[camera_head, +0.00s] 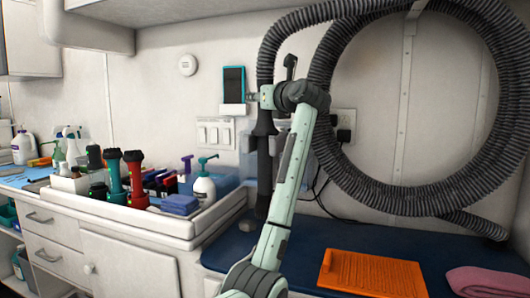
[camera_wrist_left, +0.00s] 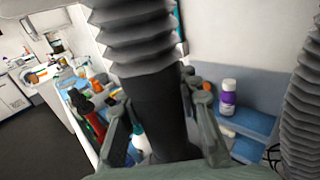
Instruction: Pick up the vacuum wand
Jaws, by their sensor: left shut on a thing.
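The vacuum wand (camera_head: 264,165) is a dark grey tube hanging upright in front of the back wall, joined at its top to a ribbed grey hose (camera_head: 272,52). My left gripper (camera_head: 266,97) is at the upper part of the wand, just below the hose, and is shut on it. In the left wrist view the wand (camera_wrist_left: 153,115) stands between the two fingers of the left gripper (camera_wrist_left: 160,125), with the ribbed hose (camera_wrist_left: 132,35) above it. Part of the wand's lower length is hidden behind other things in the wrist view. My right gripper is not in view.
The hose loops in a large coil on the wall at right. A white tub (camera_head: 130,222) with bottles and tools stands at left. A blue table (camera_head: 300,232) below carries an orange mat (camera_head: 370,272) and a pink towel (camera_head: 488,281). A teal-framed device (camera_head: 234,85) is on the wall.

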